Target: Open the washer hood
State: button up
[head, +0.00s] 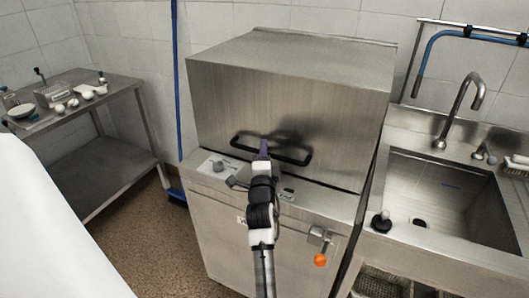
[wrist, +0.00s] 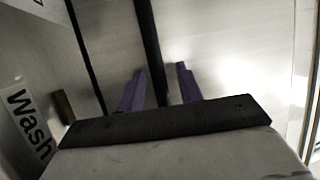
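The washer hood (head: 225,100) is a large brushed-steel box cover and sits down on the washer body, with a thin dark seam under it. Its black bar handle (head: 292,158) runs across the lower front. My gripper (head: 263,148) is at the handle's middle, its purple fingers pointing at the hood. In the wrist view, my gripper (wrist: 161,70) has its fingers spread apart. The handle (wrist: 148,40) passes between them as a dark bar, and no firm contact is visible. The exact finger depth around the bar cannot be told.
The washer's control panel (head: 218,168) lies below the hood, and an orange knob (head: 320,260) is at its lower right. A sink (head: 440,185) with a tap (head: 462,110) adjoins on the right.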

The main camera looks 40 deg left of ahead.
jog(key=shift+c, duration=0.4)
grip_shut()
